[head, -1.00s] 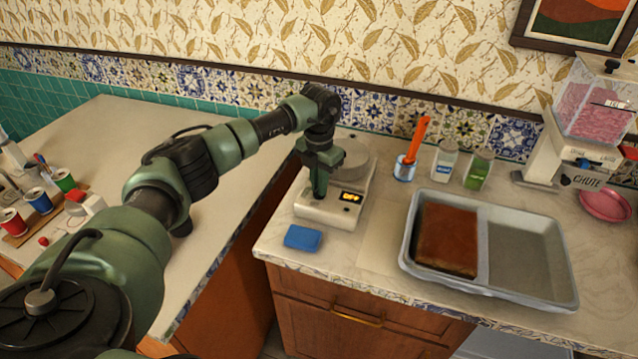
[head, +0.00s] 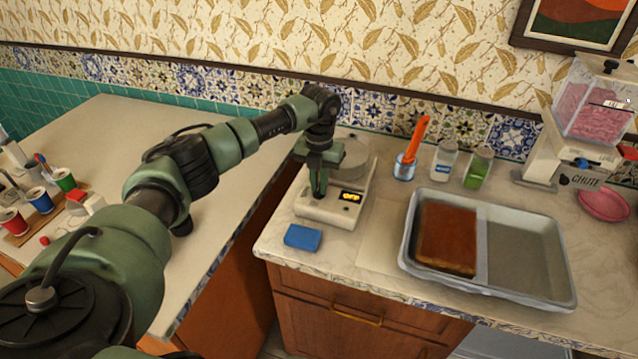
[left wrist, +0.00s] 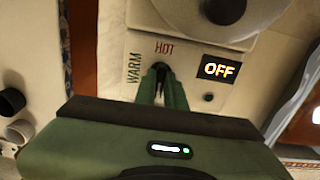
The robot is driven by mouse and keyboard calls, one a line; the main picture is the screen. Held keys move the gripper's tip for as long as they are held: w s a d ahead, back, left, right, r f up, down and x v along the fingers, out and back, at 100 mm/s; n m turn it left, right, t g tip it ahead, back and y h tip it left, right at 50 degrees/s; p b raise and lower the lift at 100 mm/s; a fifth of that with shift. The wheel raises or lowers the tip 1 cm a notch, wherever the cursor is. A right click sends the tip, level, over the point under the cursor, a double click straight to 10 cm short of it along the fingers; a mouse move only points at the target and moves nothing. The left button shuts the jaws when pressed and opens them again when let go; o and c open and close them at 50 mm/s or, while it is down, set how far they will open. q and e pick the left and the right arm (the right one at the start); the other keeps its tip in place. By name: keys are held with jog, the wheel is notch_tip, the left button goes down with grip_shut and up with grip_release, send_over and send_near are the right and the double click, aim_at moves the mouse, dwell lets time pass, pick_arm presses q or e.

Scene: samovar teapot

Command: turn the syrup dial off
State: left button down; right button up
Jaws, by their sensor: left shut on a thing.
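The white syrup warmer (head: 325,212) stands on the right counter with a round grey top. Its small display (head: 350,197) is lit; in the left wrist view the display (left wrist: 219,68) reads OFF. My left gripper (head: 319,193) reaches down onto the warmer's front panel, left of the display. In the left wrist view my left gripper (left wrist: 162,98) is shut on the dark dial (left wrist: 160,67), whose top just shows between the fingers. The labels WARM and HOT are printed around it. The fingers hide most of the dial, so its pointing direction cannot be told. My right gripper is out of view.
A blue sponge-like block (head: 303,237) lies in front of the warmer. A grey tray (head: 528,293) with a brown slab (head: 447,240) is to the right. Bottles (head: 444,160) and an orange-handled tool (head: 415,140) stand behind. Several cups are on the left counter.

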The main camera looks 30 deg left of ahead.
pick_arm(q)
jog(key=shift+w+r, duration=0.15)
jog(key=shift+r, duration=0.05)
jog(key=c, duration=1.5)
grip_release()
jog(key=shift+f, duration=0.1)
notch_tip(320, 180, up, 8)
jog(key=shift+f+b, duration=0.1)
jog(key=shift+b, duration=0.85)
